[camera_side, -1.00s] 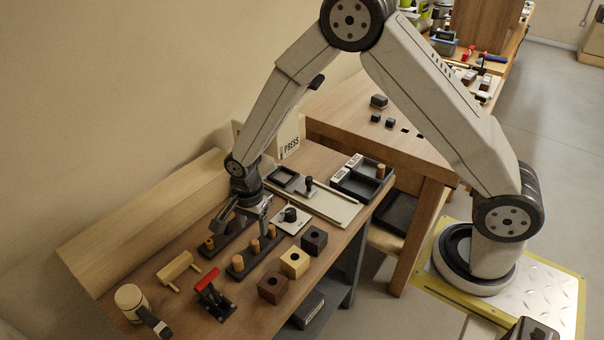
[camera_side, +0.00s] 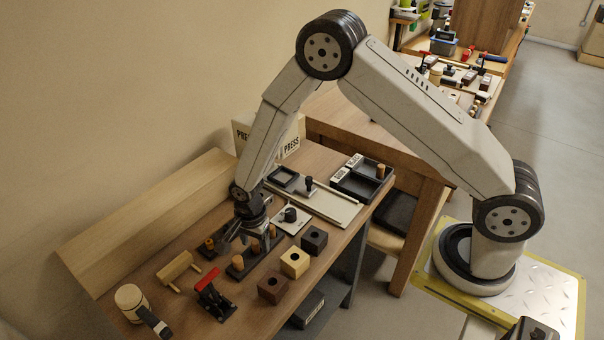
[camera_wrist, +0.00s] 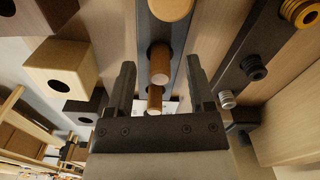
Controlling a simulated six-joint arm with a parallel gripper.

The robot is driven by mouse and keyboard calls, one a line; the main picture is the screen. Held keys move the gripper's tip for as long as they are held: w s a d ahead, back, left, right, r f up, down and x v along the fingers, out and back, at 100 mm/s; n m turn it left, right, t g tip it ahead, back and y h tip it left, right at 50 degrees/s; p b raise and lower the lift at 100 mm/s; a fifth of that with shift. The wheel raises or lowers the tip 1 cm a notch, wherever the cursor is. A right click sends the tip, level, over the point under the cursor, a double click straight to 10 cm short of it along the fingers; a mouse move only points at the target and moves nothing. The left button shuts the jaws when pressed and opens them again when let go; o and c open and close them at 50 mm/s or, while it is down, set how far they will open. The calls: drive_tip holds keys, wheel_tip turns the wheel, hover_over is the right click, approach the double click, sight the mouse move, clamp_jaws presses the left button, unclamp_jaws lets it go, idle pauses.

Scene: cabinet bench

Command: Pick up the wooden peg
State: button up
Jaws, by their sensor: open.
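Several light wooden pegs stand upright in a dark rack (camera_side: 240,274). One peg (camera_side: 238,262) is at the near end, and another (camera_side: 255,248) stands behind it, close to my gripper (camera_side: 250,236). In the wrist view, my gripper (camera_wrist: 160,63) is open and points down at the rack. A peg (camera_wrist: 160,66) shows between its two fingers, with a gap on either side, and another (camera_wrist: 155,98) shows closer to the palm. A wider-looking peg top (camera_wrist: 171,9) is beyond the fingertips. I cannot tell exactly how far down the fingers reach beside the peg.
A second dark rack (camera_wrist: 258,68) with rings and bolts runs parallel beside it. Dark (camera_side: 314,239), light (camera_side: 295,262) and brown (camera_side: 273,287) holed blocks stand to the right.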

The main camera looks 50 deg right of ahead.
drive_tip(key=shift+f, duration=0.4)
drive_tip(key=shift+c, duration=0.3)
clamp_jaws()
